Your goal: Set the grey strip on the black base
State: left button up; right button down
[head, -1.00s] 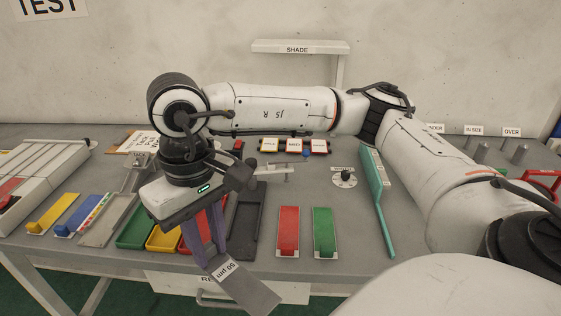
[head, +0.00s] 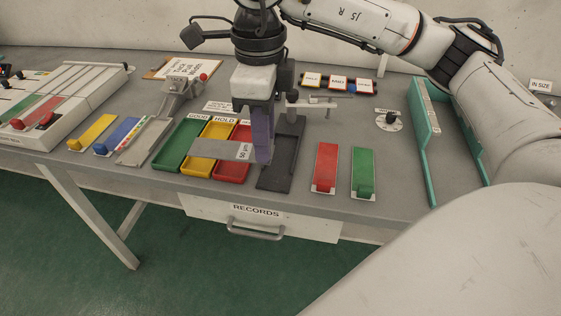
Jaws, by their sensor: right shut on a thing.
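The grey strip (head: 212,149) bears a "50 µm" label at its right end. My right gripper (head: 261,158) is shut on that labelled end, its purple fingers pointing down. The strip sticks out to the left, crossing in front of the yellow and red trays. It appears held above them, but the exact height is hard to tell. The black base (head: 290,153) is a long dark tray just right of the fingers, which overlap its left edge in the picture. Part of the base is hidden behind the gripper. My left gripper is out of view.
Green (head: 182,146), yellow (head: 200,168) and red (head: 232,171) trays stand left of the base. A red block strip (head: 325,165) and a green one (head: 362,170) lie to its right. A small metal device (head: 312,103) stands behind the base. A teal bracket (head: 424,150) is further right.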

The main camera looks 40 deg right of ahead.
jog(key=m, duration=0.5)
jog(key=shift+w+d+r+m, duration=0.1)
jog(key=shift+w+d+m, duration=0.1)
jog(key=shift+d+m, duration=0.15)
jog(key=m, duration=0.3)
jog(key=shift+w+d+b, duration=0.1)
jog(key=shift+d+b, duration=0.15)
jog(key=shift+b, duration=0.15)
jog(key=m, duration=0.4)
jog(key=shift+w+d+r+m, duration=0.1)
jog(key=shift+d+r+m, duration=0.05)
jog(key=shift+d+m, duration=0.2)
jog(key=m, duration=0.5)
jog(key=shift+d+b, duration=0.3)
jog(key=shift+b, duration=0.1)
notch_tip(320, 180, down, 5)
jog(key=shift+f, duration=0.2)
notch_tip(320, 180, down, 4)
jog(key=shift+f, duration=0.15)
